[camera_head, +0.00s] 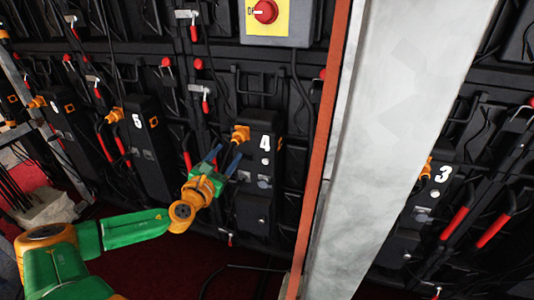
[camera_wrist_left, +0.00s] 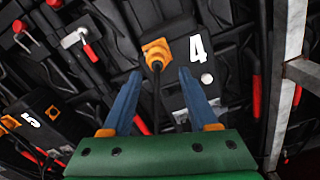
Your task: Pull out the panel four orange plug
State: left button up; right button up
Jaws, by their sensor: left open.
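Panel four (camera_head: 260,190) is a black box marked with a white 4, and its orange plug (camera_head: 241,134) sits at its upper left. The plug also shows in the left wrist view (camera_wrist_left: 156,51), with a dark cable hanging down from it. My left gripper (camera_head: 225,156) is just below and left of the plug. In the left wrist view its two blue fingers (camera_wrist_left: 158,74) are spread, one on each side of the cable, with the plug beyond the tips and no visible contact. My right gripper is not in view.
Panel five (camera_head: 148,145) with its own orange plug (camera_head: 114,117) stands to the left. A grey metal post (camera_head: 385,140) stands right of panel four, with panel three (camera_head: 425,210) beyond it. A yellow box with a red switch (camera_head: 266,12) is above. Loose cables and red handles surround the panels.

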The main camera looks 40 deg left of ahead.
aim_at(233, 144)
pick_arm(q)
jog(key=shift+w+a, duration=0.1)
jog(key=shift+w, duration=0.15)
jog(key=b+x, duration=0.1)
jog(key=x, duration=0.3)
jog(key=shift+w+a+r, duration=0.1)
jog(key=shift+w+a, duration=0.1)
jog(key=shift+a, duration=0.1)
jog(key=shift+x, duration=0.95)
grip_shut()
